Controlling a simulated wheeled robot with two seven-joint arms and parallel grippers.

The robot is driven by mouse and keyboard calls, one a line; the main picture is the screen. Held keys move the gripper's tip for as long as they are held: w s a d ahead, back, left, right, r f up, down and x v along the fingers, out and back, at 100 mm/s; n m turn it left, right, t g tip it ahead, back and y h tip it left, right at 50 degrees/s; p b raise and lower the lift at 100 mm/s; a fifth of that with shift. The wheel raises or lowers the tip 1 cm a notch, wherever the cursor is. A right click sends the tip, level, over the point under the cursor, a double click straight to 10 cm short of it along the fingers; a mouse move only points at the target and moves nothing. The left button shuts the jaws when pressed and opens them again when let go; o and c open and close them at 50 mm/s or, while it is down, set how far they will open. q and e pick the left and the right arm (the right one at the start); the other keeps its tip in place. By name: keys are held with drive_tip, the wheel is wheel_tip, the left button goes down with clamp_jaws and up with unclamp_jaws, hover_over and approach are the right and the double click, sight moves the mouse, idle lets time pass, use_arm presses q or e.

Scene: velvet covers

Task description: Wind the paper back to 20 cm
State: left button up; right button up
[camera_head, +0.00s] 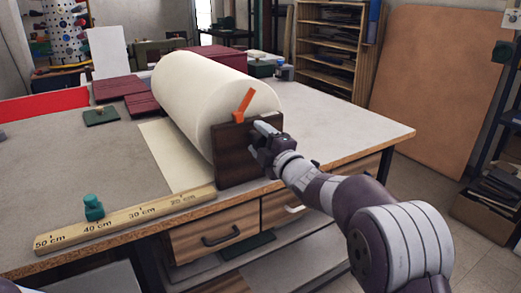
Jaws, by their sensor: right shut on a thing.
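A thick roll of cream paper (190,95) lies on the table behind a dark wooden end board (230,165). A flat strip of paper (168,152) comes out to its left. The strip's free edge reaches the wooden ruler (125,222) close to the 20 cm mark. An orange lever (244,102) stands tilted at the top of the board. My right gripper (262,136) is at the board's right side, shut on a part that it hides, perhaps a crank handle. My left gripper is not in view.
A green knob (93,208) sits on the ruler near 40 cm. The grey tabletop (60,165) is clear at the left, and at the right of the roll.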

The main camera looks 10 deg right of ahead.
drive_tip(key=shift+n+b, duration=0.3)
drive_tip(key=shift+n, duration=0.1)
drive_tip(key=shift+r, duration=0.1)
drive_tip(key=o, duration=1.5)
drive_tip(key=v, duration=1.2)
drive_tip(key=shift+s+d, duration=0.2)
drive_tip(key=shift+s, duration=0.1)
